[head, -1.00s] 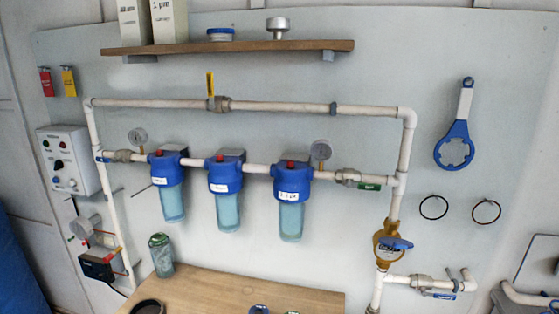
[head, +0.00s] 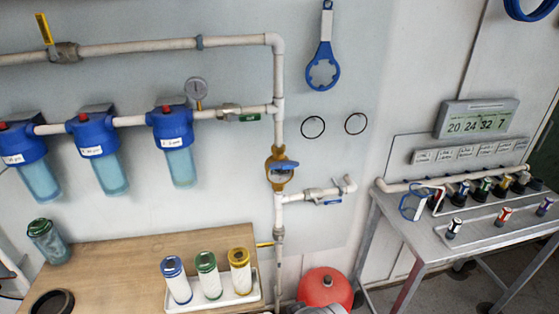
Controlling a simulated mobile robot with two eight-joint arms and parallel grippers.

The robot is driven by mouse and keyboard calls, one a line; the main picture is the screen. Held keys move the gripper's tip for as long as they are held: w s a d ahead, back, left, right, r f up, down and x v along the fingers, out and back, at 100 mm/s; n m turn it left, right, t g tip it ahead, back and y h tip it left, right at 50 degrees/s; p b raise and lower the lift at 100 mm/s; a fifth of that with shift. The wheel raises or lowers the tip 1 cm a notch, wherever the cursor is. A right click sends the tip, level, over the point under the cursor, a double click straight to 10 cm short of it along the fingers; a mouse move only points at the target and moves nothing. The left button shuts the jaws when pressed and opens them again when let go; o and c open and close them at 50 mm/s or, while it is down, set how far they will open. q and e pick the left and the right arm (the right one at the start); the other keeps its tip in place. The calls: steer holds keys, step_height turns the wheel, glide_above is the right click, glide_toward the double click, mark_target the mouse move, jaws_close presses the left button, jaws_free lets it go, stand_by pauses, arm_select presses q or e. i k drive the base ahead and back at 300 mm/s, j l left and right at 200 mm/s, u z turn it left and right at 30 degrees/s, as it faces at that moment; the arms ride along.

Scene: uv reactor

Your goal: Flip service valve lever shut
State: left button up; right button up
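Several valves show in the head view, and I cannot tell from the picture which one is the service valve. A valve with a green handle (head: 250,117) sits right of the filters, its handle lying along the pipe. A valve with a blue lever (head: 329,202) is on the short side pipe, the lever along it. A yellow lever (head: 44,28) stands up across the top pipe. A small yellow lever (head: 264,244) points sideways from the vertical pipe. Neither of my grippers is in view.
Three blue filter housings (head: 93,134) hang under the pipe. A wooden bench (head: 120,262) carries a white tray with three cartridges (head: 207,275). A red tank (head: 324,288) stands beside it. A metal table (head: 459,240) with bottles is at right.

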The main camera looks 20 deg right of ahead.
mark_target(338, 201)
steer(key=z, duration=1.3)
steer(key=i+j+u, duration=0.2)
steer(key=j, duration=0.35)
steer(key=i, duration=0.05)
